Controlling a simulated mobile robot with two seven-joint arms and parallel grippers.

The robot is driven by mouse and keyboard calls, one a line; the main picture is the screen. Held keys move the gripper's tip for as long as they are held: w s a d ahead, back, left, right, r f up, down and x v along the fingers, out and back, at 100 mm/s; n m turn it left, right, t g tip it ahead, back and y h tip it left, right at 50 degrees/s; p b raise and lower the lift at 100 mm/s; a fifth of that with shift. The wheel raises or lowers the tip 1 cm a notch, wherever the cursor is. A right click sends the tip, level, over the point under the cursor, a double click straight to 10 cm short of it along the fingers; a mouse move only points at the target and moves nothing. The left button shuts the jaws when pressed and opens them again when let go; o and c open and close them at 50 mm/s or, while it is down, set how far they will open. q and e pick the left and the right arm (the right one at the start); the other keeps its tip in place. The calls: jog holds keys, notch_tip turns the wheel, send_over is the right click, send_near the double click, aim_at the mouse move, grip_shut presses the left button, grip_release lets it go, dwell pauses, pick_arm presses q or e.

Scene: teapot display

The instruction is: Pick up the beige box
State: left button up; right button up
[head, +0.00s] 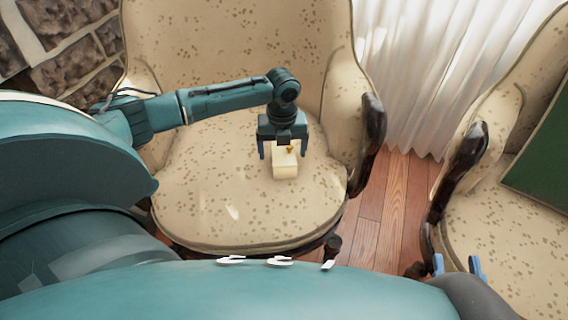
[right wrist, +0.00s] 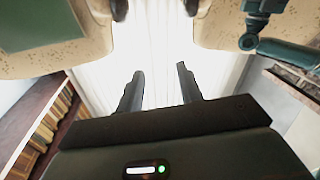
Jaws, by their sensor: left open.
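The beige box (head: 285,171) sits on the seat of the patterned cream armchair (head: 215,195) in the head view. It is small, with a small golden mark or piece near its top. My left gripper (head: 283,153) is open above the box, its fingers to either side of the box's upper part. I cannot tell how deep the fingers reach or whether they touch it. My right gripper (head: 457,265) is open and empty at the lower right, far from the box. Its two fingers also show apart in the right wrist view (right wrist: 158,85).
A second armchair (head: 500,225) stands at the right with a dark green panel (head: 545,160) on it. A white curtain (head: 415,75) hangs behind the wooden floor (head: 388,200). The first chair's wooden armrest (head: 374,125) is right of the box. A stone wall (head: 70,75) is at the left.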

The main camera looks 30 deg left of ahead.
aim_at(284, 154)
pick_arm(q)
jog(key=f, duration=0.1)
jog(key=f+b, duration=0.1)
jog(key=f, duration=0.1)
jog(key=f+b, duration=0.1)
jog(key=shift+w+f, duration=0.25)
jog(key=shift+f+b, duration=0.3)
jog(key=shift+f, duration=0.05)
pick_arm(e)
jog(key=shift+a+n+t+y, duration=0.3)
jog(key=shift+a+t+y, duration=0.15)
jog(key=shift+y, duration=0.25)
pick_arm(q)
jog(key=shift+c, duration=0.3)
jog(key=c, duration=1.1)
